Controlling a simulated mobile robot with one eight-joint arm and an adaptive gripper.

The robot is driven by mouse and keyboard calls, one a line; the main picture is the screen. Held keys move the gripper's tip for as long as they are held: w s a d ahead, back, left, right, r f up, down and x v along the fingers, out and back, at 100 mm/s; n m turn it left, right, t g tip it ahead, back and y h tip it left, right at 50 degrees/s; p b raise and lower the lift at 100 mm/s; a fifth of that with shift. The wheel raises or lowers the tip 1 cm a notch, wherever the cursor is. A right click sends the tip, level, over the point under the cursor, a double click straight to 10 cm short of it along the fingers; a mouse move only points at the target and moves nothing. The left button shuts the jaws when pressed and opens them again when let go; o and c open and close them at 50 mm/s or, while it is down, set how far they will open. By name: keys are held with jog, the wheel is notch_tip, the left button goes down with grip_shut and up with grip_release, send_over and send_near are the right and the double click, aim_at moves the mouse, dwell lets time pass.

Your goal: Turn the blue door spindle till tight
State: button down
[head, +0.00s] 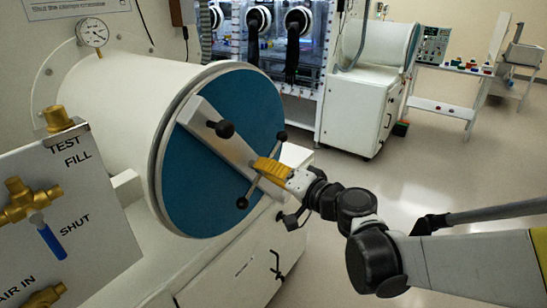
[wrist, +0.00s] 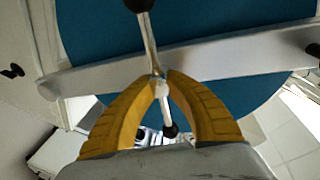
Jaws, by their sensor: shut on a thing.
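The blue round door (head: 200,190) closes the end of a white cylinder, with a pale metal crossbar (head: 208,120) lying slantwise over it. The spindle (head: 242,203) is a thin metal rod handle with black ball ends at the middle of the crossbar. It slants from upper right to lower left. My gripper (head: 259,166), with yellow fingers, is shut on the spindle's middle. In the wrist view the fingertips (wrist: 163,76) close around the spindle (wrist: 150,42), one ball above and one below between the fingers. The hub is partly hidden by the fingers.
A panel with brass valves (head: 20,200) and a blue lever stands at the near left. A gauge (head: 93,32) is above the cylinder. A white cabinet (head: 362,110) and a bench (head: 440,107) stand behind. The floor (head: 430,170) to the right is clear.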

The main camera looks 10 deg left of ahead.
jog(key=m+g+p, duration=0.1)
jog(key=m, duration=0.2)
jog(key=m+g, duration=0.1)
jog(key=m, duration=0.2)
jog(key=shift+f+p, duration=0.1)
jog(key=shift+p, duration=0.25)
jog(key=m+g, duration=0.1)
jog(key=m, duration=0.2)
jog(key=m+g, duration=0.1)
jog(key=m, duration=0.2)
jog(key=shift+f+m+y, duration=0.15)
jog(key=shift+m+y, duration=0.15)
jog(key=shift+m, duration=0.1)
jog(key=m+g, duration=0.1)
jog(key=m, duration=0.2)
jog(key=shift+y, duration=0.3)
jog(key=m+g+b, duration=0.1)
jog(key=m, duration=0.2)
jog(key=shift+s+f+y, duration=0.1)
jog(key=shift+y, duration=0.3)
jog(key=m+y+b, duration=0.1)
jog(key=m, duration=0.2)
jog(key=shift+a+m, duration=0.1)
jog(key=shift+m, duration=0.3)
jog(key=shift+s+m+g+y+b, duration=0.1)
jog(key=shift+m+g+y+b, duration=0.25)
jog(key=shift+m, duration=1.15)
